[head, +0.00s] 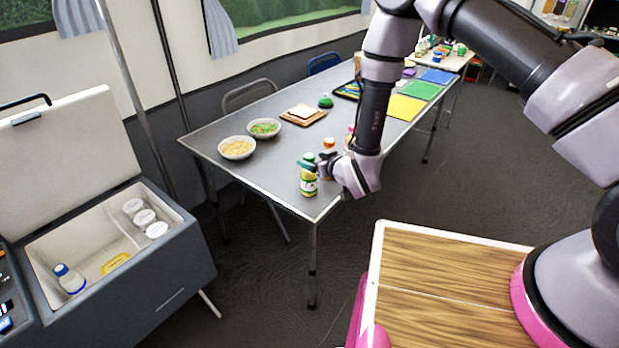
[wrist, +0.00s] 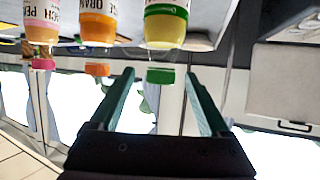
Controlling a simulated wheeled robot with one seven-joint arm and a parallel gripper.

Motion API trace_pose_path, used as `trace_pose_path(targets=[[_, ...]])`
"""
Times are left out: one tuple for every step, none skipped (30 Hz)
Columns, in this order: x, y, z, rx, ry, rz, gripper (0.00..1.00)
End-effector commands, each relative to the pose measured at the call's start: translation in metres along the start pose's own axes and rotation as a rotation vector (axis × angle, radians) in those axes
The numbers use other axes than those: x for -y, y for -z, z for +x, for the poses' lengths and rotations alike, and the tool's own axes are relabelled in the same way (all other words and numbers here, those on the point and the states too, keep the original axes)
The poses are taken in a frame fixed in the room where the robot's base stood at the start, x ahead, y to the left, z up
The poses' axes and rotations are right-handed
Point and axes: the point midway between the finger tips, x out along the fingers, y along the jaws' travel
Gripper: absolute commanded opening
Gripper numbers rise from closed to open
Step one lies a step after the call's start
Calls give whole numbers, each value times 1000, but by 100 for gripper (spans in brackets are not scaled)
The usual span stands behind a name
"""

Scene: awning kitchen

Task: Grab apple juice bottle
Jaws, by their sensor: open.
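The apple juice bottle (head: 309,178) stands upright near the front corner of the grey table, with a green cap and a green and yellow label. In the wrist view, where the scene is upside down, the bottle (wrist: 165,28) is straight ahead. Its green cap shows between the two fingertips. My gripper (wrist: 160,78) is open with nothing clamped; in the head view, my gripper (head: 316,168) is right at the bottle's upper part. Whether a finger touches the bottle I cannot tell.
An orange juice bottle (wrist: 97,22) and a peach bottle (wrist: 41,20) stand close beside it in a row. Two bowls, one of them pale (head: 237,148), and a board with bread (head: 303,113) lie farther back. An open cooler (head: 110,240) stands at left.

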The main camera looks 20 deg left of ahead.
Motion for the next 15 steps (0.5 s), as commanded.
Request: trace_pose_path(targets=[[2, -1, 9, 0, 1, -1, 80], [2, 0, 13, -2, 1, -1, 80], [2, 0, 18, -1, 1, 0, 80], [2, 0, 21, -1, 1, 0, 80], [1, 0, 24, -1, 1, 0, 80], [1, -1, 26, 0, 1, 0, 80], [1, -1, 27, 1, 1, 0, 80], [1, -1, 28, 1, 0, 0, 80], [1, -1, 29, 1, 0, 0, 80], [1, -1, 29, 1, 0, 1, 80], [1, -1, 28, 1, 0, 1, 80], [1, -1, 28, 1, 0, 1, 80], [1, -1, 28, 1, 0, 0, 80], [1, -1, 28, 1, 0, 0, 80], [1, -1, 28, 1, 0, 0, 65]])
